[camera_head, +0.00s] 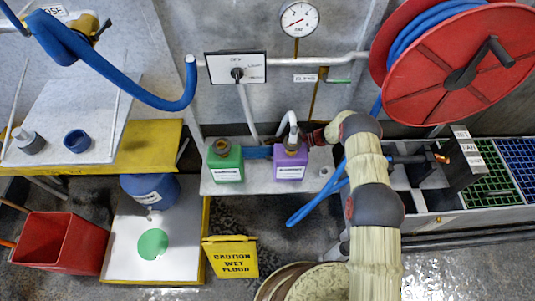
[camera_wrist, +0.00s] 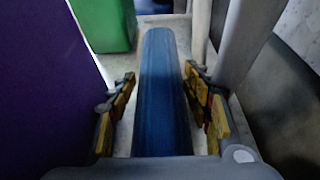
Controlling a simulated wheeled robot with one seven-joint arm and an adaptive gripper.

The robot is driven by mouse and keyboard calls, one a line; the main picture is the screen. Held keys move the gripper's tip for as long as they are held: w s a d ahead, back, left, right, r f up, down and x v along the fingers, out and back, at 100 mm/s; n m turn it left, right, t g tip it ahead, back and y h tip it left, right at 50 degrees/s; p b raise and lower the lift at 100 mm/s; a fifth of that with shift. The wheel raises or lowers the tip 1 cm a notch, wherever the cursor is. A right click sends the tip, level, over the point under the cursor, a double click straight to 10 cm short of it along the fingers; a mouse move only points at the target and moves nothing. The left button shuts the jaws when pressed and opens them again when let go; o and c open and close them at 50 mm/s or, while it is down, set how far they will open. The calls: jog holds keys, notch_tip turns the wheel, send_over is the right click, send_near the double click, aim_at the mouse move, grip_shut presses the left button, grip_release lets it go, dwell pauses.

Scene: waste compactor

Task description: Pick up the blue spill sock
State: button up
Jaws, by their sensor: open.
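The blue spill sock (camera_head: 257,152) lies on a pale shelf, showing between the green jug (camera_head: 226,160) and the purple jug (camera_head: 290,160). In the wrist view the sock (camera_wrist: 165,95) runs lengthwise away from me, between the fingers of my gripper (camera_wrist: 160,76). The fingers are open, one on each side, with a gap visible at each side of the sock. In the head view my gripper (camera_head: 313,137) reaches in from the right behind the purple jug, which hides part of the sock and the fingertips.
The purple jug (camera_wrist: 35,80) stands close at left in the wrist view; the green jug (camera_wrist: 105,22) is beyond. A pale pipe (camera_wrist: 240,40) rises close at right. The shelf (camera_head: 250,186) is bare at its front. A blue hose (camera_head: 305,210) hangs near my arm.

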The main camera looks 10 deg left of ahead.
aim_at(271, 149)
jog(key=shift+a+f, duration=0.15)
jog(key=shift+a, duration=0.05)
jog(key=shift+c, duration=1.2)
jog(key=c, duration=0.9)
jog(key=shift+o, duration=0.2)
notch_tip(271, 149, up, 18)
jog(key=p, duration=0.7)
